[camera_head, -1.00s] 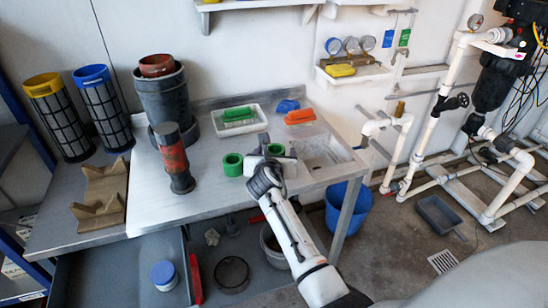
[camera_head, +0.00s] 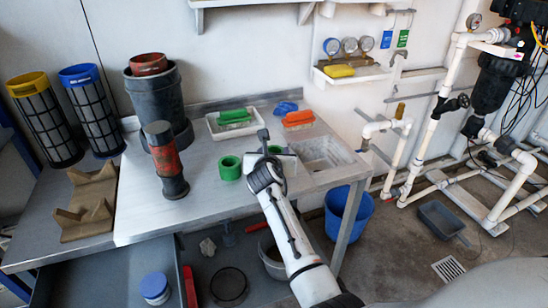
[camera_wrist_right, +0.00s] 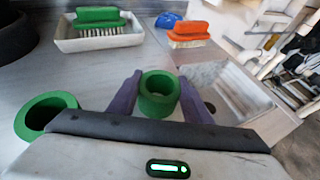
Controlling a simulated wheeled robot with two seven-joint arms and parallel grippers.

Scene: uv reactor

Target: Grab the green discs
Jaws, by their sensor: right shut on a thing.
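Two green discs, shaped like thick rings, are on the metal bench. One green disc (camera_head: 230,167) stands on the bench to the left of my right gripper; it also shows at the left of the wrist view (camera_wrist_right: 45,113). My right gripper (camera_head: 272,152) is shut on the other green disc (camera_wrist_right: 158,97), which sits between its two fingers in the right wrist view. In the head view this held disc is mostly hidden by the gripper. Whether it touches the bench is hard to tell. My left gripper is not in view.
A white tray (camera_head: 212,131) with a green brush (camera_head: 234,116) and an orange brush (camera_head: 298,118) lie behind. A sink basin (camera_head: 325,154) is at the right. A dark-and-red cylinder (camera_head: 165,160) stands to the left, before a grey pot (camera_head: 158,100). Bare bench lies between cylinder and left disc.

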